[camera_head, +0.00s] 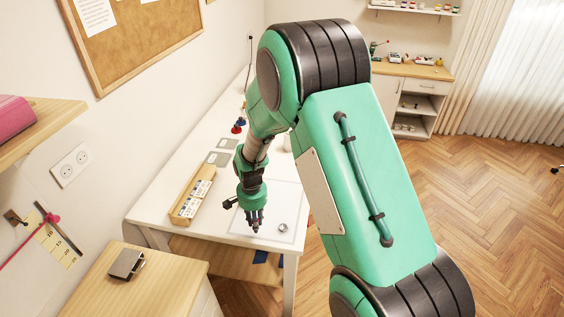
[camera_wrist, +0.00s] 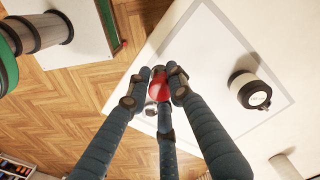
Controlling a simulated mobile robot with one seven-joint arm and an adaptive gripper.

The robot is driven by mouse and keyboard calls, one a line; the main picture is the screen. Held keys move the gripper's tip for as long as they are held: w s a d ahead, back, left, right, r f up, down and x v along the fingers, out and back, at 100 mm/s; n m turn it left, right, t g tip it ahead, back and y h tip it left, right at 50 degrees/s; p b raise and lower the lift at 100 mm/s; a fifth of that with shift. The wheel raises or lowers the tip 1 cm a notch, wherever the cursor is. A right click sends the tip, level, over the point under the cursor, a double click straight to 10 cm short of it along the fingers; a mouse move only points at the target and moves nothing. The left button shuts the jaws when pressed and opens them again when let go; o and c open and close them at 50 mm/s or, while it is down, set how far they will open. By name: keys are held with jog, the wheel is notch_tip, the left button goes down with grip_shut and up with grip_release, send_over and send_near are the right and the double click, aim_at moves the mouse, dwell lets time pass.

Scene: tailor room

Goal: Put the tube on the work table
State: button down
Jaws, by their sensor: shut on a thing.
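My gripper (camera_head: 256,226) hangs over the near part of the white work table (camera_head: 228,222), fingers pointing down. In the wrist view my gripper (camera_wrist: 161,80) has its dark fingers closed around a small red thing (camera_wrist: 158,84), which appears to be the tube. The fingers hide much of it. In the head view it cannot be made out, and I cannot tell if it touches the table. The table also shows in the wrist view (camera_wrist: 215,60), with a thin grey outline on its top.
A small silver round object (camera_head: 283,226) lies on the table right of my gripper. A wooden tray (camera_head: 183,209) with small items stands to the left. A black and white round object (camera_wrist: 250,91) stands on the table in the wrist view. A wooden cabinet (camera_head: 165,278) is at the near left.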

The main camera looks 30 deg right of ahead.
jog(key=s+d+m, duration=0.1)
jog(key=d, duration=0.3)
jog(key=s+d+m, duration=0.1)
jog(key=d, duration=0.4)
jog(key=s+d+m, duration=0.1)
jog(key=s+d, duration=0.1)
jog(key=d, duration=0.3)
jog(key=shift+d+r, duration=0.2)
jog(key=shift+r, duration=0.05)
send_over(285, 197)
jog(key=shift+w+d+f+b, duration=0.15)
jog(key=shift+f+b, duration=0.3)
jog(key=shift+f, duration=0.3)
jog(key=shift+f, duration=1.75)
jog(key=shift+f+b, duration=0.15)
jog(key=shift+b, duration=0.2)
